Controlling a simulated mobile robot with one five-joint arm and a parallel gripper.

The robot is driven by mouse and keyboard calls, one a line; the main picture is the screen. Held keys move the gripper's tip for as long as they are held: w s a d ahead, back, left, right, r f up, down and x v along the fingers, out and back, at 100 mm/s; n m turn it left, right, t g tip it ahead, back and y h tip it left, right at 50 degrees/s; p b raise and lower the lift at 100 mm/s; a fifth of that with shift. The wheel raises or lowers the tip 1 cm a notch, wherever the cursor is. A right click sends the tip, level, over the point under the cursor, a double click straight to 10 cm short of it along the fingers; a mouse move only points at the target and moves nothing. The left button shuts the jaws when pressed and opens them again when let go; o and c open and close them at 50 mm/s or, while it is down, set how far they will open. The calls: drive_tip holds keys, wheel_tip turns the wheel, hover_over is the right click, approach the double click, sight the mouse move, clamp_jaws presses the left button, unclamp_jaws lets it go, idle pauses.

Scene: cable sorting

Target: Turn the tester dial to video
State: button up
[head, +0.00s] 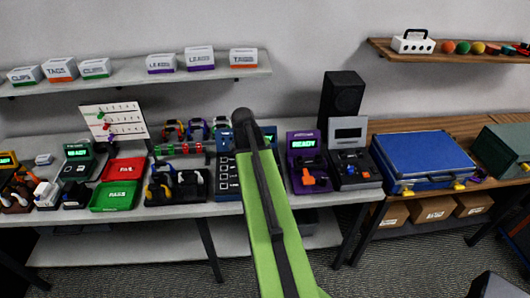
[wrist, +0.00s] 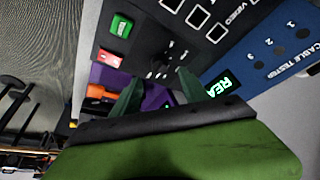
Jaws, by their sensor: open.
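The blue cable tester (head: 226,180) stands on the bench in the head view, partly hidden behind my green arm. In the wrist view its blue top panel (wrist: 268,62) carries "CABLE TESTER" lettering, and its dark face (wrist: 150,32) has white label boxes, one reading VIDEO. The dark dial (wrist: 167,58) has white marks around it; its setting is too unclear to tell. My gripper (wrist: 160,80) is open, with its two green fingertips apart near the dial. I cannot tell whether they touch it. The fingers are hidden in the head view.
A green button (wrist: 121,26) and a red button (wrist: 109,57) sit on the face near the dial. A purple READY device (head: 301,160) stands right of the tester. Red (head: 124,170) and green (head: 113,196) trays and headsets lie to its left. A blue case (head: 425,153) is farther right.

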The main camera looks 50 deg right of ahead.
drive_tip(key=p+v, duration=0.8)
drive_tip(key=v, duration=0.2)
drive_tip(key=shift+r, duration=0.3)
drive_tip(key=w+a+f+n+t+y+b, duration=0.15)
drive_tip(key=w+a+f+b, duration=0.25)
drive_tip(key=a, duration=0.6)
drive_tip(key=w+a+f+n+b, duration=0.3)
drive_tip(key=w+a+f+b, duration=0.1)
drive_tip(key=a, duration=0.5)
drive_tip(key=s+a+f+n+g+y+b, duration=0.1)
drive_tip(key=s+a+f+n, duration=0.1)
drive_tip(key=a+n, duration=0.4)
drive_tip(key=s+a+f+n+g+y+b, duration=0.1)
drive_tip(key=a+n, duration=0.5)
drive_tip(key=a, duration=0.8)
drive_tip(key=shift+s+f+n+y+b, duration=0.4)
drive_tip(key=shift+s+f+y, duration=0.25)
drive_tip(key=shift+s, duration=0.4)
